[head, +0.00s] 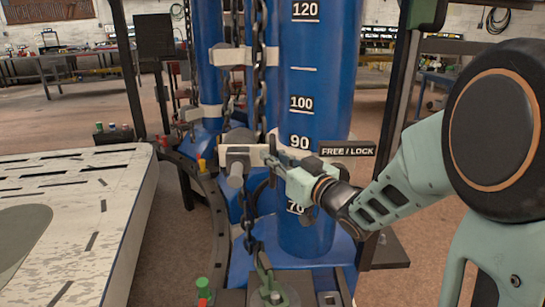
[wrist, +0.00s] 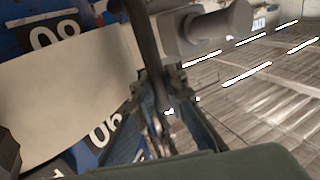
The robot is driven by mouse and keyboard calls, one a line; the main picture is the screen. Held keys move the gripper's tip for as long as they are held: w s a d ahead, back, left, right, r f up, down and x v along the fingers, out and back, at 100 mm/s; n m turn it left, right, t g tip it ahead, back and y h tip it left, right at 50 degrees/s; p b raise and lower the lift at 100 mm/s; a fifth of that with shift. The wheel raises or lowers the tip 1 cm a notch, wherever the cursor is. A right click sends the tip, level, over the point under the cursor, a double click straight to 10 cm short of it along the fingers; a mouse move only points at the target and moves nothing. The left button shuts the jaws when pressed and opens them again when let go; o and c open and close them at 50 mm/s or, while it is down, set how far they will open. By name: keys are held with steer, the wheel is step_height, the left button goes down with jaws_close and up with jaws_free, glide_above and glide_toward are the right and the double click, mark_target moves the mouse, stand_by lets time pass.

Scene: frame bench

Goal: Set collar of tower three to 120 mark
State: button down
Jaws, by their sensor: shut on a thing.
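A blue tower (head: 318,110) stands upright with white marks; 120, 100, 90 and 70 show. I cannot read its tower number. A pale collar (head: 256,155) wraps it just below the 90 mark; the same collar shows close up in the wrist view (wrist: 70,85), between the 80 and 90 marks. My gripper (head: 272,172) is at the collar's front. In the wrist view my gripper (wrist: 168,108) is shut on a dark lever (wrist: 146,40) beside the collar. The lever's lower end is hidden between the fingers. A FREE / LOCK label (head: 346,149) is just right of the gripper.
A chain (head: 258,75) hangs along the tower's left side. Another blue tower with a pale collar (head: 229,56) stands behind left. A dark post (head: 402,75) rises at right. A pale table (head: 95,215) fills the left. A green-capped fitting (head: 203,285) is low in front.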

step_height(320, 180, up, 30)
steer(key=p, duration=2.3)
steer(key=shift+r, duration=0.15)
steer(key=c, duration=2.2)
jaws_free()
step_height(320, 180, up, 10)
